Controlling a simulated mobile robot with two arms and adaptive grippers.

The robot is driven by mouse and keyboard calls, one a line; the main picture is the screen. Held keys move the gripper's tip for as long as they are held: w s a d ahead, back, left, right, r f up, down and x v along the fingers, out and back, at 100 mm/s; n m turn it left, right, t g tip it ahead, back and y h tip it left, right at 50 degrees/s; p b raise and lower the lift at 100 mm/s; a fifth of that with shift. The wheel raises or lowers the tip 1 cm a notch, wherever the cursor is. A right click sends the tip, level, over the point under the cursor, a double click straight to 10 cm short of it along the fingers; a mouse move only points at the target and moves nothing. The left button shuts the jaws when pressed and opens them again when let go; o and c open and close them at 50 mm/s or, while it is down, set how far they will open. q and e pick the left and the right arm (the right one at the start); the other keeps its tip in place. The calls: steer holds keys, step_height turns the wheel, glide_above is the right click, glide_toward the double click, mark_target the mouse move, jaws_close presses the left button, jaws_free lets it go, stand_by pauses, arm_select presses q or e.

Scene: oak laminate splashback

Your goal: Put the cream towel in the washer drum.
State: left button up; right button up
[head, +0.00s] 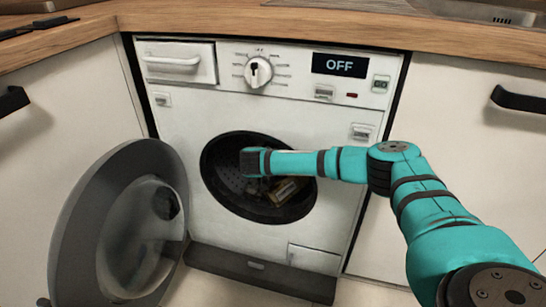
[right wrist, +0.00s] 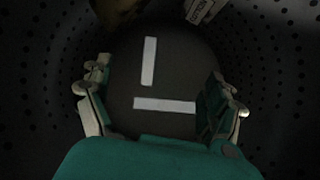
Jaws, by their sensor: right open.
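The washer (head: 335,115) stands under the counter with its round door (head: 80,215) swung open to the left. My right arm reaches into the dark drum (head: 226,172). In the right wrist view my right gripper (right wrist: 158,105) is open, with nothing between its fingers, facing the dark drum back with two white bars. A small tan-brown thing (right wrist: 117,9) shows at the top edge of that view; I cannot tell whether it is cloth. A yellowish, partly hidden thing (head: 287,188) lies low in the drum in the head view. I cannot make out a cream towel for sure. My left gripper is out of view.
A white piece with dark lettering (right wrist: 200,9) shows at the top of the right wrist view. The perforated drum wall (right wrist: 40,65) surrounds my gripper closely. The wooden counter (head: 240,16) runs above the washer, whose display (head: 340,65) reads OFF.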

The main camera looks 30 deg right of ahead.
steer(key=v, duration=1.2)
